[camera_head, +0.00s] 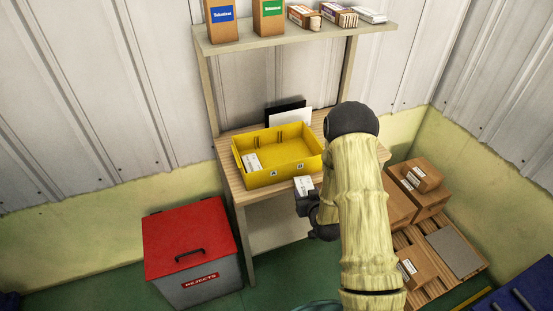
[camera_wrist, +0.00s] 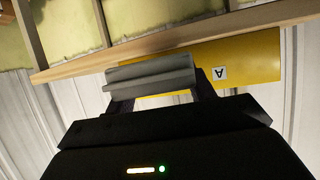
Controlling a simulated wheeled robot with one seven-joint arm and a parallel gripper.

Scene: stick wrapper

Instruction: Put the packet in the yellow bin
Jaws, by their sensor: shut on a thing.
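The yellow bin (camera_head: 262,181) stands on the wooden table, open at the top, with a white packet-like item (camera_head: 252,162) inside at its left. My gripper (camera_head: 306,196) is in front of the bin's right front corner, outside it. It is shut on a white packet (camera_head: 304,184), which shows close to the bin's front wall. In the wrist view the packet (camera_wrist: 150,76) looks grey and lies across the fingers (camera_wrist: 160,90). The bin's yellow wall (camera_wrist: 245,62) shows behind it. Part of the packet is hidden by my gripper.
The table (camera_head: 229,165) has a shelf above (camera_head: 290,39) holding several boxes. A red-lidded rejects box (camera_head: 189,240) stands at the lower left. Cartons (camera_head: 423,176) are stacked on a pallet at the right. A black panel (camera_head: 284,112) and a white one stand behind the bin.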

